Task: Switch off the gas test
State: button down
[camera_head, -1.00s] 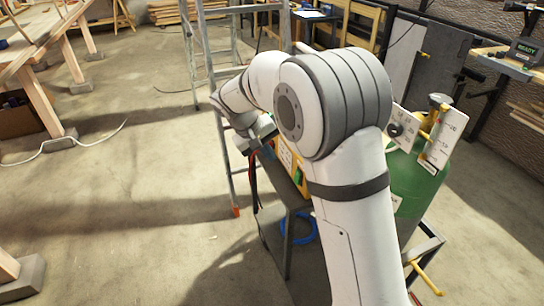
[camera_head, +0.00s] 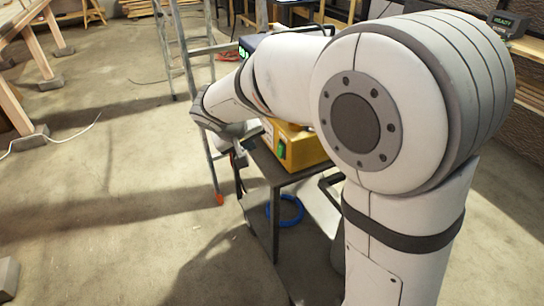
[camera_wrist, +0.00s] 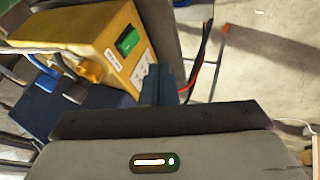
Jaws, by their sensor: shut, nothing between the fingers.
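A yellow box (camera_head: 305,148) with a green switch (camera_head: 281,150) on its end face stands on a dark cart. The wrist view also shows the yellow box (camera_wrist: 85,38), its green switch (camera_wrist: 128,41) and white labels beside the switch. I cannot tell the switch's position. My gripper (camera_wrist: 164,70) is shut and empty. In the wrist picture its fingertips lie just below the switch, near a label; whether they touch the box is unclear.
The dark cart (camera_head: 268,168) has red and black cables (camera_wrist: 198,62) hanging at its edge. A stepladder (camera_head: 183,70) stands close behind. A dark blue unit with a green display (camera_head: 244,52) shows behind my arm. The floor at left is open, with a pale cable.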

aim_at(280, 150)
jog(key=x, duration=0.3)
jog(key=d+x, duration=0.1)
jog(key=x, duration=0.3)
jog(key=d+r+b+x, duration=0.1)
jog(key=x, duration=0.3)
jog(key=shift+w+d+f, duration=0.2)
jog(key=shift+w+f, duration=0.05)
jog(key=shift+w+d+f, duration=0.15)
jog(key=shift+w+d, duration=0.1)
jog(key=shift+d, duration=0.35)
jog(key=shift+d+f+b, duration=0.15)
jog(key=shift+d+b, duration=0.05)
jog(key=shift+b, duration=0.2)
jog(key=shift+a, duration=0.2)
jog(key=shift+r, duration=0.2)
